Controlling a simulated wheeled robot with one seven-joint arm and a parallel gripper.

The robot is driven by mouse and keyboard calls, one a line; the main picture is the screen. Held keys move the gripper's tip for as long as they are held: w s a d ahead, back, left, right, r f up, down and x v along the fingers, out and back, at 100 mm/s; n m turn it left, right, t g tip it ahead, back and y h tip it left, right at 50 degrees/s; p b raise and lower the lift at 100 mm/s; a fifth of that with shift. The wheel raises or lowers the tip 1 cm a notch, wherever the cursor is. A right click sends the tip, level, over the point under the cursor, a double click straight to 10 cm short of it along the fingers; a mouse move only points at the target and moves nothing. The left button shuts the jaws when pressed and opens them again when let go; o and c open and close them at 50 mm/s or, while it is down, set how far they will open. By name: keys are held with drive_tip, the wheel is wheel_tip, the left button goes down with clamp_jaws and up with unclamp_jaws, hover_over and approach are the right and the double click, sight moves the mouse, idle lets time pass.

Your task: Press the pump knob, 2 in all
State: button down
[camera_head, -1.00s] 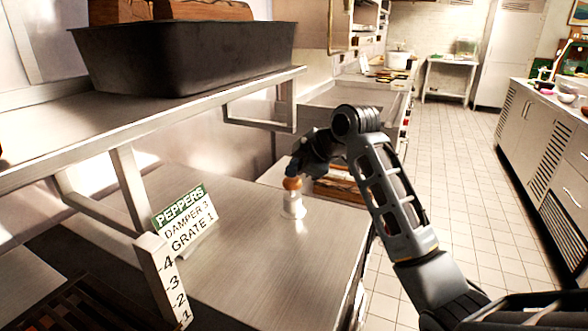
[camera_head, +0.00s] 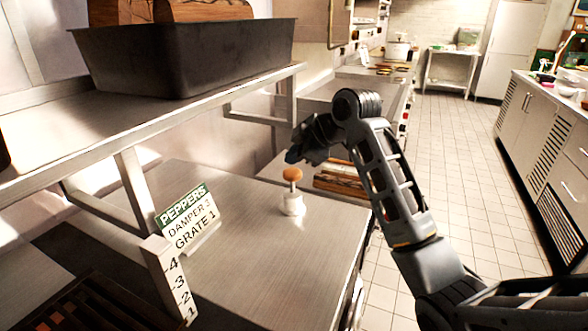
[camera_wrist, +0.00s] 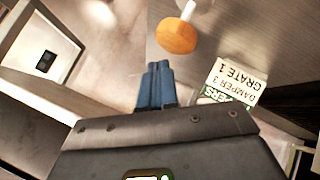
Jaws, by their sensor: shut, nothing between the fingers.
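The pump (camera_head: 293,203) stands upright on the steel counter, with a white base, a thin stem and an orange-brown knob (camera_head: 292,174) on top. The knob stands clear above the base with the stem showing. My gripper (camera_head: 293,156) is above the knob and apart from it, its blue fingertips partly hidden by the arm's dark end. In the wrist view the blue fingers (camera_wrist: 158,68) are shut together and empty, and the orange knob (camera_wrist: 177,36) shows just beyond them to the upper right.
A sign reading PEPPERS, DAMPER 3, GRATE 1 (camera_head: 187,220) stands on the counter (camera_head: 250,250) left of the pump. A numbered post (camera_head: 172,280) is at the front left. A shelf (camera_head: 150,120) holds a dark pan (camera_head: 185,60). Wood pieces (camera_head: 340,180) lie behind the pump.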

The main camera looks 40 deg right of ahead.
sight(295, 172)
drive_tip(key=shift+r+p, duration=1.55)
drive_tip(key=shift+r, duration=0.9)
drive_tip(key=shift+d, duration=0.1)
idle(0.6)
